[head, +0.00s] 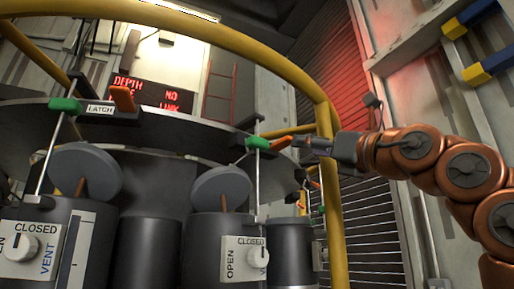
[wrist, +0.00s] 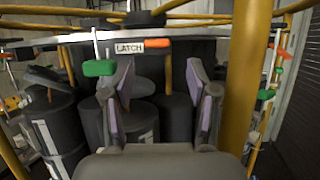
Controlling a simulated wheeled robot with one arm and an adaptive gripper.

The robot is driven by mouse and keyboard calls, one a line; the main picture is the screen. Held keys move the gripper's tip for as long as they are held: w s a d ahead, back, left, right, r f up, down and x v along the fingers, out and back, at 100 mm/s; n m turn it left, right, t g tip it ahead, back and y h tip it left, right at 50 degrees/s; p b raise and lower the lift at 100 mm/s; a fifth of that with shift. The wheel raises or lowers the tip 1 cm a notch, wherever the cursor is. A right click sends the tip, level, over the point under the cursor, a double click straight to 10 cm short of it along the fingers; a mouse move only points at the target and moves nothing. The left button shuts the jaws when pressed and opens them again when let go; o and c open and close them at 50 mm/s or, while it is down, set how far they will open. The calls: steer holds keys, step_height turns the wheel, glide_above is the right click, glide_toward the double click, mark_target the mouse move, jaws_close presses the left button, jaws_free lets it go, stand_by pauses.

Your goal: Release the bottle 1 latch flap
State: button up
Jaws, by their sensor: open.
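My gripper (head: 303,143) reaches in from the right in the head view, close to an orange latch flap (head: 281,142) and a green handle (head: 257,142) on a thin rod. In the wrist view my gripper (wrist: 160,80) is open with nothing between its fingers. Beyond the fingers, an orange flap (wrist: 157,43) sticks out beside a LATCH label (wrist: 129,48) on the rim, with a green handle (wrist: 98,68) to the left. I cannot tell whether the fingers touch anything. No bottle number is readable.
Another orange flap (head: 123,99) and green handle (head: 65,105) sit at left on the dark ring (head: 185,136). Dark bottles (head: 149,253) stand below, with CLOSED/OPEN vent knobs. A yellow rail post (wrist: 243,75) stands close right of my gripper.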

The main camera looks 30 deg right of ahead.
mark_target(287, 144)
steer(key=shift+w+r+p, duration=0.3)
steer(key=shift+w+r, duration=0.05)
steer(key=shift+w, duration=0.15)
steer(key=p+x, duration=0.1)
steer(key=x, duration=0.2)
steer(key=p+x, duration=0.2)
steer(key=x, duration=0.1)
steer(key=shift+w+a, duration=0.25)
steer(key=shift+c, duration=0.4)
jaws_close()
